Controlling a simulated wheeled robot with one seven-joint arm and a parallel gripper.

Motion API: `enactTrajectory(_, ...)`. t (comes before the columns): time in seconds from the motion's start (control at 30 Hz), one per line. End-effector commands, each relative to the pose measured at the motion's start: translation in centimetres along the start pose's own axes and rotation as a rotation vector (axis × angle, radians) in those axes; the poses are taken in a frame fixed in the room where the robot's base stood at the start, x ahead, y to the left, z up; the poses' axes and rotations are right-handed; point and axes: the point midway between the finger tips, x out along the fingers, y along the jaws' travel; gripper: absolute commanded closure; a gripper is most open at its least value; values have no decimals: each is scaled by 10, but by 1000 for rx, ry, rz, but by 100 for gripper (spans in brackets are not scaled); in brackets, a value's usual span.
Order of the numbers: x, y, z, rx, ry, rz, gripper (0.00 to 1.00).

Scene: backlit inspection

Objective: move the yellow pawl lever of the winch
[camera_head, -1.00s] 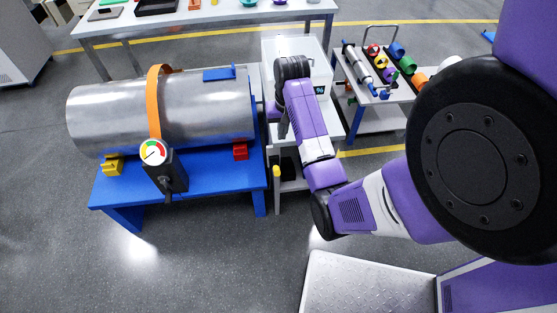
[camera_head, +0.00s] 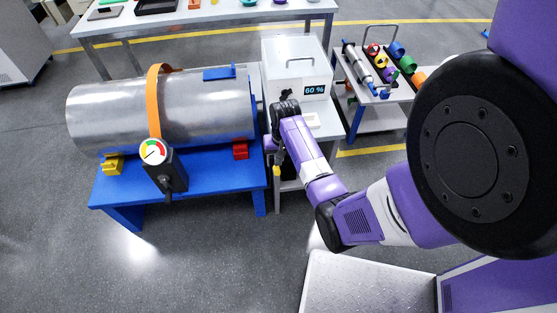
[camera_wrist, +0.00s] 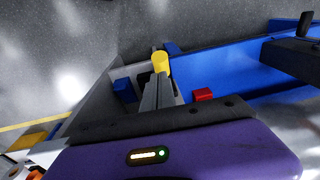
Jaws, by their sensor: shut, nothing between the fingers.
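A yellow round-topped piece (camera_head: 277,172) stands on a grey post at the right end of the blue stand; I cannot tell if it is the pawl lever. My gripper (camera_head: 279,154) points down just above it, shut and empty. In the wrist view the yellow piece (camera_wrist: 160,62) shows just beyond my fingertips (camera_wrist: 160,82); contact cannot be told. The dark unit with a round gauge (camera_head: 166,165), in line with the orange strap (camera_head: 154,100), looks like the winch. No other lever shows clearly on it.
A large metal drum (camera_head: 205,110) lies on the blue stand (camera_head: 215,178), with a yellow block (camera_head: 112,165) and a red block (camera_head: 240,151) beside it. A white box with a "60 %" display (camera_head: 315,90) stands behind my gripper.

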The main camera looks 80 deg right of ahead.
Motion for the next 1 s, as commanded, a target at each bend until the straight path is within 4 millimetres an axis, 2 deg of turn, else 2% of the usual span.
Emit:
enactTrajectory(0.47,3,0,2,0,4,0,100)
enactTrajectory(1.0,9,0,12,-8,97,0,100)
